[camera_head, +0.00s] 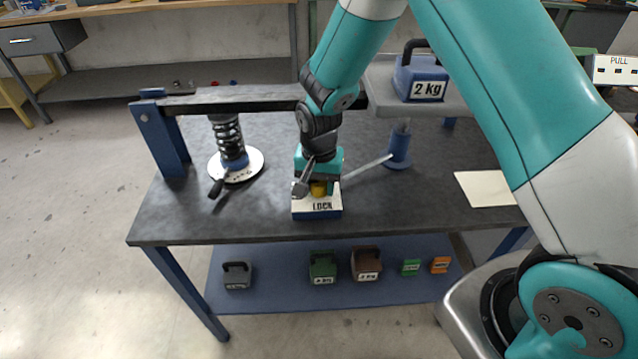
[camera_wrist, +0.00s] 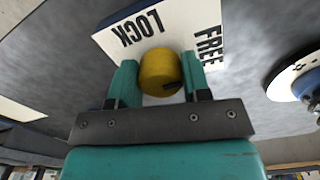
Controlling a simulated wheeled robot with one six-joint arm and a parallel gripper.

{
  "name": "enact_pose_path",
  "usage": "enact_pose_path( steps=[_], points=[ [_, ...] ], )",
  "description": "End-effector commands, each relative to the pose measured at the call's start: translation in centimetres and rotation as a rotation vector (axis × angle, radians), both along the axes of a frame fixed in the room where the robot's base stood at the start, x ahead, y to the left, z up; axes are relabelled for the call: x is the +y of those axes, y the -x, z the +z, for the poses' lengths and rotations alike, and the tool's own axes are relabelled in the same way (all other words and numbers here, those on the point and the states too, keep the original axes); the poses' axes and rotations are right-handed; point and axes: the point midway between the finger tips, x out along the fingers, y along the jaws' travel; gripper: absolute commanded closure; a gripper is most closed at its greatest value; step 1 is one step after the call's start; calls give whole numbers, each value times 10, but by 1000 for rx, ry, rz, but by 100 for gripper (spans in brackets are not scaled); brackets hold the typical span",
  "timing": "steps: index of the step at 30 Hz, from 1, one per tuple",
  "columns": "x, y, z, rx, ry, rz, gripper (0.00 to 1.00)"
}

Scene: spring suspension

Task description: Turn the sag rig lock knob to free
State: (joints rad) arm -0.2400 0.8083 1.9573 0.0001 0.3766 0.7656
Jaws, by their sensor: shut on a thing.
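The lock knob is a yellow cylinder (camera_wrist: 160,72) on a white plate (camera_wrist: 108,38) marked LOCK and FREE in the wrist view. A small dark mark shows on the knob's lower right side, on the FREE side. In the head view the knob (camera_head: 319,188) is partly hidden by my gripper, and only the word LOCK reads clearly on the plate's box (camera_head: 317,212). My gripper (camera_wrist: 160,78) has one finger on each side of the knob and is shut on it. In the head view my gripper (camera_head: 318,182) points down over the box.
A coil spring (camera_head: 228,135) stands on a round white dial (camera_head: 250,163) left of the box, under a dark beam (camera_head: 235,100). A tray (camera_head: 385,92) carries a blue 2 kg weight (camera_head: 420,78). Several weights lie on the lower shelf (camera_head: 290,290). A blank card (camera_head: 485,188) lies right.

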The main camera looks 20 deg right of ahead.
Motion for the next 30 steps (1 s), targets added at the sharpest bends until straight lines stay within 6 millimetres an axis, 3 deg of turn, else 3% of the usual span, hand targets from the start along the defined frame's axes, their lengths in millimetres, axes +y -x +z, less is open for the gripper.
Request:
enact_pose_path(
  steps=[1,4,12,16,20,30],
  points=[
    [0,-2,1,-5,-1,-3,52],
    [0,-1,1,-5,-1,-2,31],
    [0,-1,1,-2,0,-1,31],
    [0,-1,11,-3,-1,-1,31],
    [0,-1,34,-7,-2,0,31],
    [0,-1,121,-9,-2,-1,31]
  ],
)
